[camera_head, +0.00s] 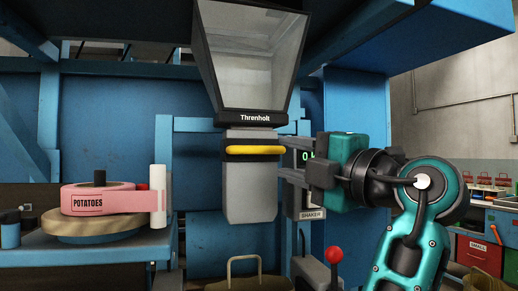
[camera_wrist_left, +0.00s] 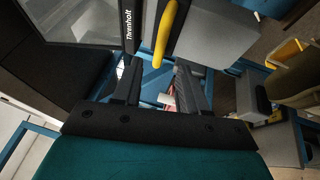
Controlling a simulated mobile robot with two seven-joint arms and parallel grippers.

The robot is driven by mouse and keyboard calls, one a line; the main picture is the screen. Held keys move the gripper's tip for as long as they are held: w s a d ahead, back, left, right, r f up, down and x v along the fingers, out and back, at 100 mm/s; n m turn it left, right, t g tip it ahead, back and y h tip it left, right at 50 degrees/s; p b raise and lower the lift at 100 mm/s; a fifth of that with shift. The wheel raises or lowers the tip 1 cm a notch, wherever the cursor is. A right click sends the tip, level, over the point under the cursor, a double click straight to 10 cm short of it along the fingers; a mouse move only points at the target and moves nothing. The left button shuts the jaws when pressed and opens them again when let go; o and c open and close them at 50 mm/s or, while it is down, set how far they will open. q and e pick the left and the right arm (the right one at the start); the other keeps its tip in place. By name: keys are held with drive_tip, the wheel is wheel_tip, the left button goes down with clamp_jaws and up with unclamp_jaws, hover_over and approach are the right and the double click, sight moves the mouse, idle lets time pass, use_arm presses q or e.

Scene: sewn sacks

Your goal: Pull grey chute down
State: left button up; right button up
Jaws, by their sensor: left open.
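The grey chute (camera_head: 250,190) hangs below the clear hopper (camera_head: 252,65) marked "Threnholt". A yellow handle bar (camera_head: 255,150) runs across its front near the top. In the left wrist view the chute (camera_wrist_left: 215,38) and the yellow handle (camera_wrist_left: 166,30) lie just beyond the fingers. My left gripper (camera_head: 290,175) is to the right of the chute, a little below handle height. Its jaws (camera_wrist_left: 160,85) are open with a gap between them, and the handle is not between them. Whether a fingertip touches the chute I cannot tell. My right gripper is not in view.
A blue frame surrounds the hopper. A shaker display (camera_head: 308,157) sits behind my left gripper. Below stand a red-knobbed lever (camera_head: 334,256) and a tan loop handle (camera_head: 244,268).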

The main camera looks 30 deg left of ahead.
sight(262, 151)
use_arm(q)
drive_tip(key=p+x, duration=0.1)
drive_tip(key=x, duration=0.8)
drive_tip(key=shift+d, duration=0.1)
clamp_jaws()
